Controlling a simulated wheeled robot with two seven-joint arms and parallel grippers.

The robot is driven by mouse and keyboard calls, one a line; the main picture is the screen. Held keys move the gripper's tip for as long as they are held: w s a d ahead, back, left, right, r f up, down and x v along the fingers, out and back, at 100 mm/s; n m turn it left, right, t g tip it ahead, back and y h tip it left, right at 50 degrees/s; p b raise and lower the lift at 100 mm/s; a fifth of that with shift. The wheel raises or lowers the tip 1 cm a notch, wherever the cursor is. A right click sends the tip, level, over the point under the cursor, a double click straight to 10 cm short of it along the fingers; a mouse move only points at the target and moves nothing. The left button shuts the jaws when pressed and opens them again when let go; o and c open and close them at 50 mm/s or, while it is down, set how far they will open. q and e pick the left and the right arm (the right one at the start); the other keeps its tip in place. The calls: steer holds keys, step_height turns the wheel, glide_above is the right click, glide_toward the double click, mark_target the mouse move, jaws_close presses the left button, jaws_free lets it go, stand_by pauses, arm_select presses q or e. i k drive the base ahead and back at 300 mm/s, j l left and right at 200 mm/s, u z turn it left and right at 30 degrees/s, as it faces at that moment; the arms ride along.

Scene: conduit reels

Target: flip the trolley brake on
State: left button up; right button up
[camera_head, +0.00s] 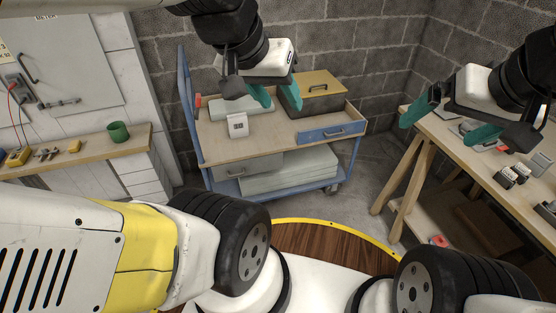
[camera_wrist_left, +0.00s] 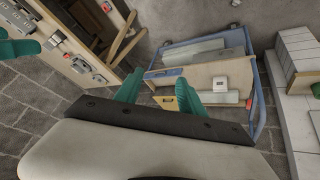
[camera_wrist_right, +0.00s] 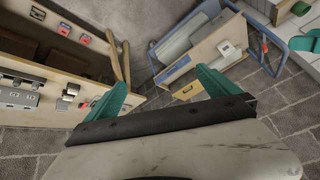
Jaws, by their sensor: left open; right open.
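The trolley (camera_head: 275,138) has a blue frame and a wooden top, and stands against the block wall. A small red part (camera_head: 198,100) sits on its blue post at the left end, perhaps the brake lever; its position is hard to read. It also shows in the left wrist view (camera_wrist_left: 249,103) and the right wrist view (camera_wrist_right: 265,48). My left gripper (camera_head: 277,93) is open and empty, in front of the trolley top in the head view, to the right of the red part. My right gripper (camera_head: 448,122) is open and empty, near the right-hand bench.
The trolley bears a white labelled box (camera_head: 238,125), a wooden box (camera_head: 318,90) and a blue-fronted drawer (camera_head: 331,132). A bench (camera_head: 480,165) with several devices stands right. A left shelf (camera_head: 75,158) holds a green mug (camera_head: 118,132). Floor between trolley and bench is clear.

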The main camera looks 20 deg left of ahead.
mark_target(198, 98)
steer(key=i+l, duration=0.1)
steer(key=i, duration=0.25)
steer(key=i+l, duration=0.15)
steer(key=i, duration=0.25)
steer(key=i+l+u, duration=0.1)
steer(key=u, duration=0.3)
steer(key=i+l+u, duration=0.15)
steer(key=i+u, duration=0.25)
steer(key=l+u, duration=0.2)
steer(key=u, duration=1.15)
steer(key=i+j, duration=0.2)
steer(key=i, duration=0.25)
steer(key=i+j+u, duration=0.1)
steer(key=i, duration=0.3)
steer(key=i+j, duration=0.25)
steer(key=i, duration=0.2)
